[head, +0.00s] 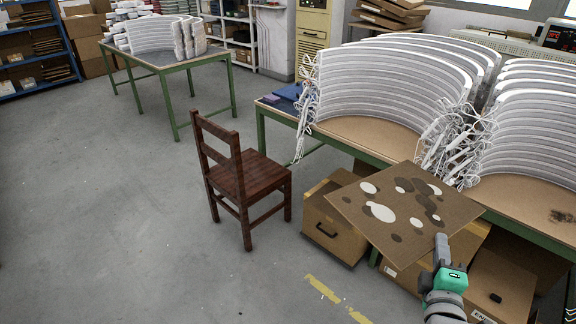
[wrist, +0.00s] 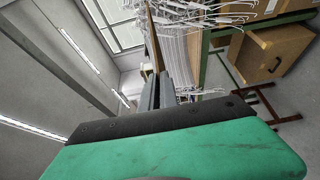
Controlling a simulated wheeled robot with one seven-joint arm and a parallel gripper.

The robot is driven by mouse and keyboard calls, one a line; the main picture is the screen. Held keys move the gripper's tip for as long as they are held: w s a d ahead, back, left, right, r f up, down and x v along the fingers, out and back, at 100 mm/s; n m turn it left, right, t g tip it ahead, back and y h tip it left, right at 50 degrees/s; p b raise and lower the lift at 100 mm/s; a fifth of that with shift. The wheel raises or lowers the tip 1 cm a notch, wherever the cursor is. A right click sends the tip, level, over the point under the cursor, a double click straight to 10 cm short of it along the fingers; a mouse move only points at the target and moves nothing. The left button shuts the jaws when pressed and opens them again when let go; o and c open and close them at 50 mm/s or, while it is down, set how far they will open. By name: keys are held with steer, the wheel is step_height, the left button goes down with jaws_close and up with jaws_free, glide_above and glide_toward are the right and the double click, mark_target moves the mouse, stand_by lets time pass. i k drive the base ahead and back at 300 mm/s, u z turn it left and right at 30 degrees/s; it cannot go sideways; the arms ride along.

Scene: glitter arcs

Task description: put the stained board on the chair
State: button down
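The stained board (head: 365,222) is a flat brown square with white, grey and dark brown round blotches. In the head view it hangs in the air, tilted, in front of the right workbench. My gripper (head: 440,246) is at the board's near right edge and appears shut on it. In the wrist view my gripper's dark fingers (wrist: 162,92) are close together, with a thin brown strip beyond them that looks like the board edge-on. The dark red-brown wooden chair (head: 250,178) stands on the floor to the left of the board, and its seat is bare.
The right workbench (head: 362,132) has a green frame and carries stacks of white curved strips with loose cables. Cardboard boxes (head: 328,226) stand under and before it, beneath the board. Another green-legged table (head: 170,60) stands at the back left. The floor left of the chair is clear.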

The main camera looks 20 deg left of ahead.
mark_target(269, 174)
steer(key=u, duration=0.5)
steer(key=i, duration=0.7)
steer(key=u, duration=1.15)
steer(key=i, duration=0.35)
steer(key=u, duration=0.35)
